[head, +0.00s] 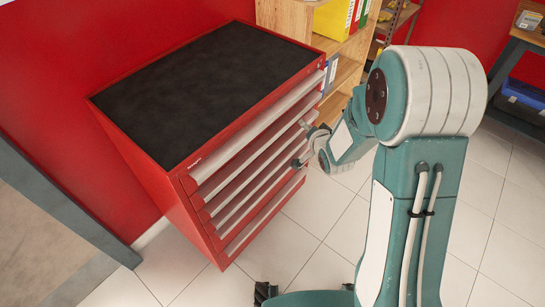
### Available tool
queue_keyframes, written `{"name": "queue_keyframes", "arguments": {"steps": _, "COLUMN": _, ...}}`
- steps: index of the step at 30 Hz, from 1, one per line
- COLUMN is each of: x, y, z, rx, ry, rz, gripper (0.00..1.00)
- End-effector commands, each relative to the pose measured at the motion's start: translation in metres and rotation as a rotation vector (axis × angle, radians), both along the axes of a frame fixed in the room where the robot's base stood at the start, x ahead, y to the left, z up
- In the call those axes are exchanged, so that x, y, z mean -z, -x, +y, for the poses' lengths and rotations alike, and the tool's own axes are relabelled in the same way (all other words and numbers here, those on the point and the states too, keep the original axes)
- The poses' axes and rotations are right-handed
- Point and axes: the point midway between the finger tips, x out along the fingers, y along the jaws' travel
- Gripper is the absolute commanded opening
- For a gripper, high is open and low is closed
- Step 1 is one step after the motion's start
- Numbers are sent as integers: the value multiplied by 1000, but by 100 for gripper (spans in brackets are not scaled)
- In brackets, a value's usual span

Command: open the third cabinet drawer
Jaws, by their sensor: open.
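A red tool cabinet (180,168) with a black top stands against the red wall at the left. Its front has several stacked drawers with long pale handle strips, and all look shut. The third drawer (245,189) from the top is partly seen at a steep angle. My gripper (302,145) is open at the right part of the drawer fronts, around the height of the middle drawers. Its fingers are close to the front. I cannot tell whether they touch a handle strip or which one they straddle.
A wooden shelf (289,17) with yellow binders (334,19) stands behind the cabinet's right end. A workbench with a blue box (523,93) is at the far right. The tiled floor (325,205) before the cabinet is clear. A grey frame edge runs along the lower left.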

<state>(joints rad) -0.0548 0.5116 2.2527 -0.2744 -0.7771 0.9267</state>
Motion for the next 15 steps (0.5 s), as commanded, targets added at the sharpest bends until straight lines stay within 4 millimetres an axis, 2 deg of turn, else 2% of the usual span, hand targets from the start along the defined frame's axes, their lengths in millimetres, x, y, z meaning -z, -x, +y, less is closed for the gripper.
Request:
{"name": "queue_keyframes", "arguments": {"steps": 1, "x": 21, "y": -2, "z": 6, "rx": -6, "ry": -52, "rz": -4, "gripper": 63}}
{"name": "queue_keyframes", "arguments": {"steps": 7, "x": 82, "y": 2, "z": 29, "rx": -29, "ry": -292, "rz": -53, "gripper": 63}}
{"name": "queue_keyframes", "arguments": {"steps": 11, "x": 120, "y": 16, "z": 41, "rx": -46, "ry": -465, "rz": -70, "gripper": 63}}
{"name": "queue_keyframes", "arguments": {"steps": 15, "x": 154, "y": 38, "z": 50, "rx": -60, "ry": -647, "rz": -81, "gripper": 63}}
